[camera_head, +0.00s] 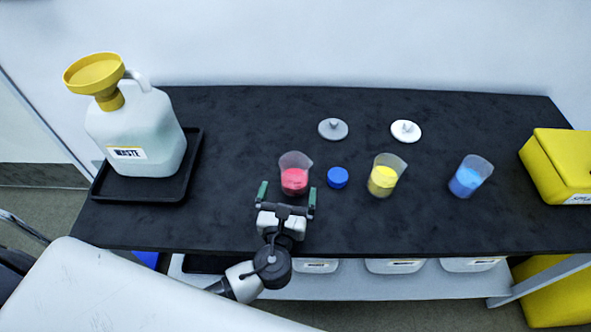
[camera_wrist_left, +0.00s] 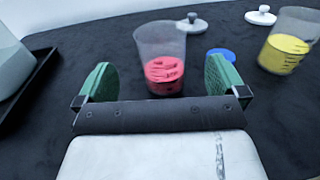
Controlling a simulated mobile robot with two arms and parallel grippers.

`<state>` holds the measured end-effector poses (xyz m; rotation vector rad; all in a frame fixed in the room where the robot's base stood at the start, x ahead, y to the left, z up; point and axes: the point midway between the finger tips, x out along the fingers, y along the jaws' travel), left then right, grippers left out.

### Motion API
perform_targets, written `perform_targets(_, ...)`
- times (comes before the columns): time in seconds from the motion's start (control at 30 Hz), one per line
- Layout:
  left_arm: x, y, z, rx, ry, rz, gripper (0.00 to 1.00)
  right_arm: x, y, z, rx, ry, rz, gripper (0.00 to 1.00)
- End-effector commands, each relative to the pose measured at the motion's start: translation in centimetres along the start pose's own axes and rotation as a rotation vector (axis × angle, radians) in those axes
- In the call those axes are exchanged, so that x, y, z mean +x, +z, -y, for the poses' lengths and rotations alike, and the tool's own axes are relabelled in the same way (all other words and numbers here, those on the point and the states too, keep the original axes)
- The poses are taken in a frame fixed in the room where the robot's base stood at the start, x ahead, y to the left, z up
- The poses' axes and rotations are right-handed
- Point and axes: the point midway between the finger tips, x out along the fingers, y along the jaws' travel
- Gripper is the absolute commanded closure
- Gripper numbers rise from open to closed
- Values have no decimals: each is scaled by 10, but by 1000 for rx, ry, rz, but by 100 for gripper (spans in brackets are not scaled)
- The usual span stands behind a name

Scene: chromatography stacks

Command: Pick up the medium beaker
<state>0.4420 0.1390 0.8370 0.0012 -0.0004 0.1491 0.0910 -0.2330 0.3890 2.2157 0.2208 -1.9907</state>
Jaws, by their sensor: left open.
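Three clear beakers stand upright in a row on the black bench: one with red contents (camera_head: 294,177), one with yellow contents (camera_head: 384,178) and one with blue contents (camera_head: 468,179). They look close in size, so I cannot tell which is the medium one. My left gripper (camera_head: 288,197) is open just in front of the red beaker, its green-padded fingers spread to either side. In the left wrist view the red beaker (camera_wrist_left: 162,60) stands just beyond and between the fingertips, apart from them. The yellow beaker (camera_wrist_left: 285,45) is at right there. My right gripper is not in view.
A blue cap (camera_head: 337,177) lies close to the right of the red beaker. A grey lid (camera_head: 333,129) and a white lid (camera_head: 406,131) lie behind. A waste jug (camera_head: 135,128) with a yellow funnel stands on a black tray (camera_head: 196,152) at left. A yellow box (camera_head: 560,160) is at right.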

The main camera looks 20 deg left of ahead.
Motion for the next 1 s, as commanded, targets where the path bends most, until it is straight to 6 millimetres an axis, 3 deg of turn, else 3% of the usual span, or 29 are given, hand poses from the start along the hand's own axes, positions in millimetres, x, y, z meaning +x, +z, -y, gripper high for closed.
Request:
perform_targets(0.2, 27, 1, 0, -1, 1, 1, 0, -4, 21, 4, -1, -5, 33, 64)
perform_targets(0.6, 75, 1, 2, -1, 0, 0, 0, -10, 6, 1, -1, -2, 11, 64)
perform_targets(0.9, 81, 0, 2, -2, -1, -1, 0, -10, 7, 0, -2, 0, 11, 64)
perform_targets(1.0, 81, 0, 2, -1, -1, -1, 14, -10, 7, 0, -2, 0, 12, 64)
